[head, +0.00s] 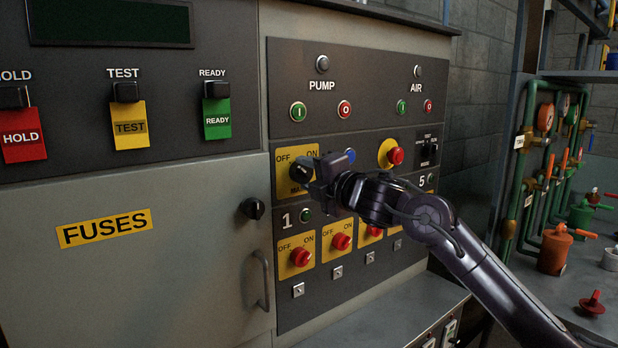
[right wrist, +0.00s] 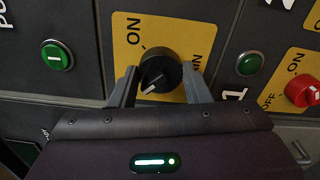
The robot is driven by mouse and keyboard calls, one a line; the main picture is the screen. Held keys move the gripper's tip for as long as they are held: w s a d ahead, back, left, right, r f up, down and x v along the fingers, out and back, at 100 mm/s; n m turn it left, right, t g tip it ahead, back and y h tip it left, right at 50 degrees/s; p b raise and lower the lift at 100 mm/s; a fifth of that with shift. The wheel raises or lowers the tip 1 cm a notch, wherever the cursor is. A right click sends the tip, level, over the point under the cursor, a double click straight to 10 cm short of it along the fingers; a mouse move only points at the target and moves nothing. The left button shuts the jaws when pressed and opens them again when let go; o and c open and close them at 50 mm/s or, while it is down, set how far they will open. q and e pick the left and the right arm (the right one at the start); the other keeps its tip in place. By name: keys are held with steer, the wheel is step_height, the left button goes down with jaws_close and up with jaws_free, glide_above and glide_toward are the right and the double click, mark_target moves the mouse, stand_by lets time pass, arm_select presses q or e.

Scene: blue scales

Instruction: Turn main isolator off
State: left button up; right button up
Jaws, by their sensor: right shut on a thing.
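The main isolator is a black rotary knob (head: 300,169) on a yellow plate (head: 284,156) marked OFF at upper left and ON at upper right. My right gripper (head: 313,172) reaches it from the right and partly covers it and the plate. In the right wrist view my right gripper (right wrist: 159,72) has a finger on each side of the knob (right wrist: 162,70) and is shut on it. The knob's white mark points to the lower left there, away from the ON mark. The OFF word is hidden in that view. My left gripper is not in view.
A yellow-backed red button (head: 395,156) sits right of the isolator. Below is a row of red knobs (head: 301,257) on yellow plates. A green button (head: 306,215) lies just under the isolator. The fuses door has a black knob (head: 253,208) and handle (head: 263,280).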

steer(key=shift+f, duration=0.15)
steer(key=o, duration=1)
steer(key=b+v, duration=0.2)
steer(key=v, duration=0.6)
steer(key=shift+w, duration=0.1)
